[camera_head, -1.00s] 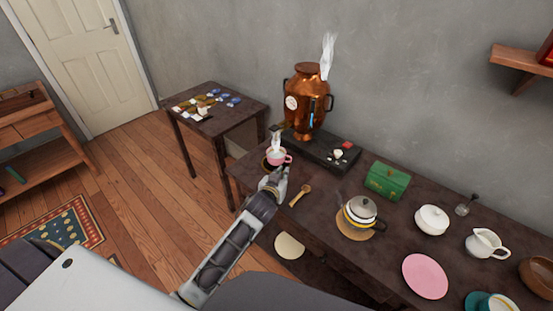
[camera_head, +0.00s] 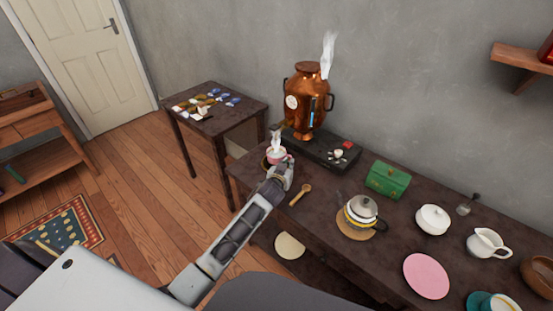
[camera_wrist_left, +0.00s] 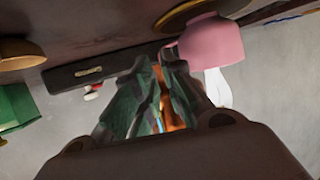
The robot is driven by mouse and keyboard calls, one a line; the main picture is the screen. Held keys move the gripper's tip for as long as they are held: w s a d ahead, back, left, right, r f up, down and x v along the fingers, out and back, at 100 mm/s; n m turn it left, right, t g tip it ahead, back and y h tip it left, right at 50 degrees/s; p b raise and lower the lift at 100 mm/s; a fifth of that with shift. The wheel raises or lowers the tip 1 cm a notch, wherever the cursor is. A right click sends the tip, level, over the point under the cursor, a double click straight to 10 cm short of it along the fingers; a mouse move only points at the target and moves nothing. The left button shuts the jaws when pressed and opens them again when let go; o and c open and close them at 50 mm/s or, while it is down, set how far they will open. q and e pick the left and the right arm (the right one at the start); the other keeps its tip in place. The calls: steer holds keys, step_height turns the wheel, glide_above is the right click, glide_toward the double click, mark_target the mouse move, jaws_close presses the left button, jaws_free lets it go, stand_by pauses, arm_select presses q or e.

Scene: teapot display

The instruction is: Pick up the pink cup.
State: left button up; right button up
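The pink cup (camera_head: 274,154) stands at the left end of the dark table, over a saucer, below the copper urn's tap. In the left wrist view the pink cup (camera_wrist_left: 214,40) is just right of the fingertips. My left gripper (camera_head: 286,166) is at the cup's handle side and covers the handle in the head view. In the left wrist view the fingers of my left gripper (camera_wrist_left: 158,62) lean close together with a narrow gap; whether they pinch the handle cannot be told. My right gripper is not in view.
The copper urn (camera_head: 305,100) stands behind the cup on the table. A wooden spoon (camera_head: 300,194) lies right of my gripper. A green box (camera_head: 388,180), a teapot (camera_head: 362,211), a white lidded bowl (camera_head: 432,219) and a pink plate (camera_head: 426,276) are farther right.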

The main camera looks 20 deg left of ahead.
arm_select(q)
steer(key=shift+w+f, duration=0.1)
steer(key=shift+w, duration=0.15)
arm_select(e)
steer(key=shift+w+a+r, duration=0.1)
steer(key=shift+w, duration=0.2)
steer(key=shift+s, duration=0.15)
arm_select(q)
steer(key=shift+w, duration=0.1)
steer(key=shift+w+f, duration=0.1)
steer(key=shift+w, duration=0.05)
steer(key=shift+x, duration=2.2)
steer(key=shift+w+a, duration=0.1)
steer(key=shift+w, duration=0.05)
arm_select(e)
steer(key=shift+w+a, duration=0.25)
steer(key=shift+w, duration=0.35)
